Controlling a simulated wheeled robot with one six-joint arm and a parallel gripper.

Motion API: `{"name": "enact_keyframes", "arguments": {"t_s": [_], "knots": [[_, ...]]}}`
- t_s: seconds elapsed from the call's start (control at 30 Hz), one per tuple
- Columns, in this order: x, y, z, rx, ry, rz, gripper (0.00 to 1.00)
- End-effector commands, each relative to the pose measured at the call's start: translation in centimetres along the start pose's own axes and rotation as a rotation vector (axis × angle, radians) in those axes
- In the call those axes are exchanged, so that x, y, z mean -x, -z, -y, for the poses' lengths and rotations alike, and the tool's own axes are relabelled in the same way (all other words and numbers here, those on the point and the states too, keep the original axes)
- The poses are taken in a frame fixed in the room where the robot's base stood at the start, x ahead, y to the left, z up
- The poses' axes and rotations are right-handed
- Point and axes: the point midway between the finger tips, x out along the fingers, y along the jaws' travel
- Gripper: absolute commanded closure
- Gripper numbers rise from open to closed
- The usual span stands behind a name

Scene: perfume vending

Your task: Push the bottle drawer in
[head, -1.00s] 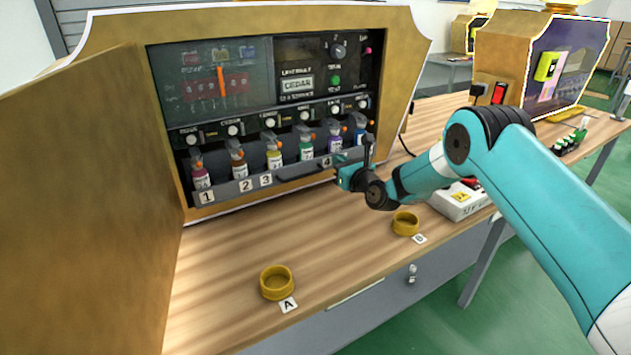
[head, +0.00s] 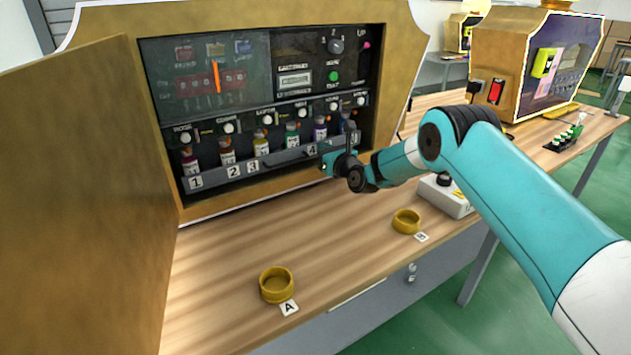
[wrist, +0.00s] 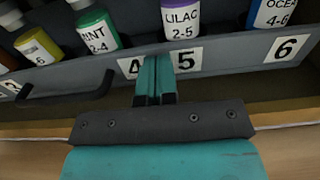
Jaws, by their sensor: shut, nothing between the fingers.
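The bottle drawer (head: 214,178) is a grey numbered tray in the gold machine, holding a row of small labelled bottles. It sits well inside the opening, with the bottle tops close under the row of knobs. In the wrist view the drawer front (wrist: 228,60) carries a dark handle (wrist: 66,99) at the left. My gripper (head: 328,164) is shut and empty at the right part of the drawer front. In the wrist view its fingertips (wrist: 154,64) meet the front between labels 4 and 5, below the lilac bottle (wrist: 181,18). I cannot tell whether they press on it.
A gold panel (head: 80,200) stands at the left. Yellow cups marked A (head: 277,287) and B (head: 406,222) sit on the wooden table. A white box (head: 445,195) is under my arm.

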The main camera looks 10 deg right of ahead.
Motion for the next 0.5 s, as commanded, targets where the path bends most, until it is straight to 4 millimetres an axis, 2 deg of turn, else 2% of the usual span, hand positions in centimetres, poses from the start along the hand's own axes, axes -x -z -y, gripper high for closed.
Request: {"name": "enact_keyframes", "arguments": {"t_s": [0.27,0.37,0.5], "knots": [[-0.1,0.0,-0.5,0.000,-0.005,-0.001,1.00],[0.6,-0.2,-0.4,0.000,-0.005,-0.002,1.00],[2.4,-0.3,-0.2,-0.002,-0.001,-0.004,1.00]]}}
